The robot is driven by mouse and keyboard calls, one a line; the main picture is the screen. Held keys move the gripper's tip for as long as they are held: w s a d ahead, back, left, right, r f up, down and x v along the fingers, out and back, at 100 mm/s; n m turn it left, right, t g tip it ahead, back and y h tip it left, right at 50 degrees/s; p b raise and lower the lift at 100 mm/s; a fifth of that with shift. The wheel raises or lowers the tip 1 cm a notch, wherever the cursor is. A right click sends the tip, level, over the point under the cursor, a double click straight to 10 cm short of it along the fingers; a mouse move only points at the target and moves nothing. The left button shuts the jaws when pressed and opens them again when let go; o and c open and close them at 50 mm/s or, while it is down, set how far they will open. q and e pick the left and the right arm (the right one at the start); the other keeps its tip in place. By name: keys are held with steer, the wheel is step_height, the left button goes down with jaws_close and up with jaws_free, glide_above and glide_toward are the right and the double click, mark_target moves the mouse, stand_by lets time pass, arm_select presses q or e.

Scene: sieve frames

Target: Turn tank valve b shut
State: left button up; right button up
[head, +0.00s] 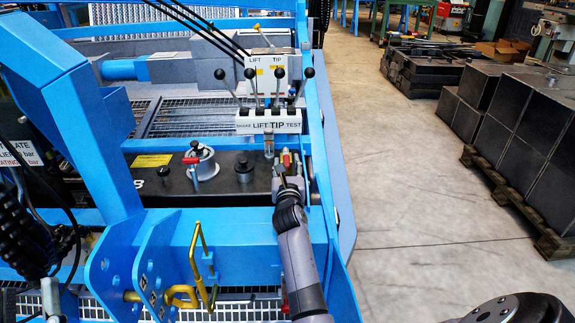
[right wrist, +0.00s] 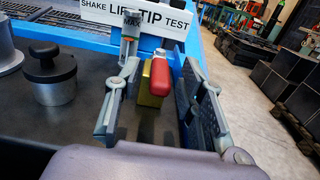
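A valve with a red handle (head: 286,159) stands at the right end of the dark tank top (head: 225,182). In the right wrist view its red handle (right wrist: 135,82) sits on a brass body (right wrist: 155,78) and points towards the camera. My right gripper (head: 288,172) is open, with one finger on each side of the valve; both fingers look apart from the handle. In the wrist view the gripper (right wrist: 160,95) holds nothing. Another red handle (head: 191,160) is farther left on the tank, near a partly hidden "B" marking. My left gripper is not in view.
A black-knobbed cap (right wrist: 52,75) stands left of the gripper. A silver post (right wrist: 131,35) and a white LIFT/TIP/TEST panel (head: 269,122) with several levers stand behind the valve. A blue frame rail (head: 322,150) runs close on the right; open floor (head: 410,200) lies beyond.

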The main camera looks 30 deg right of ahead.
steer(key=shift+c, duration=0.2)
jaws_close()
stand_by(0.6)
